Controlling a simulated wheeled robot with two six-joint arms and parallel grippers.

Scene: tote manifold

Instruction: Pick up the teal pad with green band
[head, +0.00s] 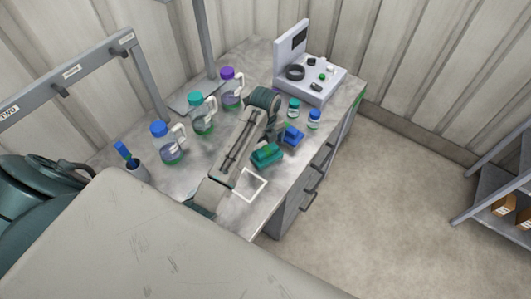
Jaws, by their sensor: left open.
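The teal pad (267,155) with a green band lies on the workbench top, near its front edge. My left arm reaches over the bench from below. Its left gripper (275,134) is just beyond the teal pad, pointing down, small and partly hidden by my wrist. It is open, and the pad lies apart from it on the bench. My right gripper is not in view.
A blue pad (292,136) lies just right of my gripper, with two small capped vials (314,119) behind it. Handled bottles (203,118) stand left of my forearm. A grey device (309,80) stands at the back. A white square outline (250,185) marks clear bench.

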